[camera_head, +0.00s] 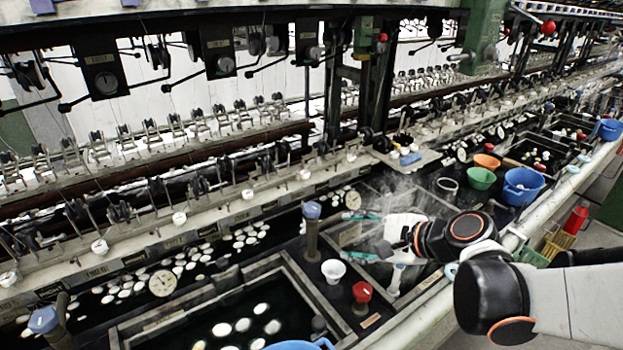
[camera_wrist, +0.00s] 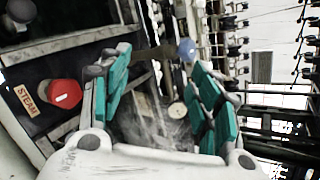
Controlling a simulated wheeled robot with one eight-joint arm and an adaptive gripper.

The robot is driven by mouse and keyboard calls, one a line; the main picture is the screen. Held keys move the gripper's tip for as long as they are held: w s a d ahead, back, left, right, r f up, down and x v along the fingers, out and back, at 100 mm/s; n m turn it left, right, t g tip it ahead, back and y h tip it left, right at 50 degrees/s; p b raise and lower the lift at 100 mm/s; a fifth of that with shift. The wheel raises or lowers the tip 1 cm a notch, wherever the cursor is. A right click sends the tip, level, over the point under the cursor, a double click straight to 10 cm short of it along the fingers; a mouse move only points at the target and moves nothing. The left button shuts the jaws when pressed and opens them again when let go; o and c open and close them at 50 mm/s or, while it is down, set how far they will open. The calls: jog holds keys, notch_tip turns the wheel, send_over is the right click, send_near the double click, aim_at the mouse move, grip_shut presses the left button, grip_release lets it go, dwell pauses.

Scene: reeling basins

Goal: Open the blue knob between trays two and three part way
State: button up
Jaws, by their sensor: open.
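A blue knob (camera_head: 312,209) tops a brown upright post between two dark water basins. It also shows in the wrist view (camera_wrist: 187,49), beyond my fingers and near the tip of the right-hand one. My gripper (camera_head: 354,236) is open and empty, with teal-padded fingers pointing left toward the post. In the wrist view the gap between its fingers (camera_wrist: 160,72) is wide. The knob is apart from the fingers. A second blue knob (camera_head: 43,320) stands at the lower left. I cannot read tray numbers.
A red knob (camera_head: 362,292) stands near the front rail, beside a "STEAM" label in the wrist view (camera_wrist: 66,93). Steam rises behind my gripper. Bowls and a blue bucket (camera_head: 523,186) stand at the right.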

aim_at(319, 212)
jog(key=w+f+m+t+y+b, duration=0.3)
jog(key=w+f+m+y, duration=0.25)
jog(key=m, duration=0.55)
jog(key=x, duration=0.4)
jog(key=p+x, duration=0.1)
jog(key=x, duration=0.4)
jog(key=w+d+r+p+x, duration=0.1)
jog(key=x, duration=0.3)
jog(key=shift+w+a, duration=0.2)
jog(key=shift+w, duration=0.05)
jog(key=c, duration=1.1)
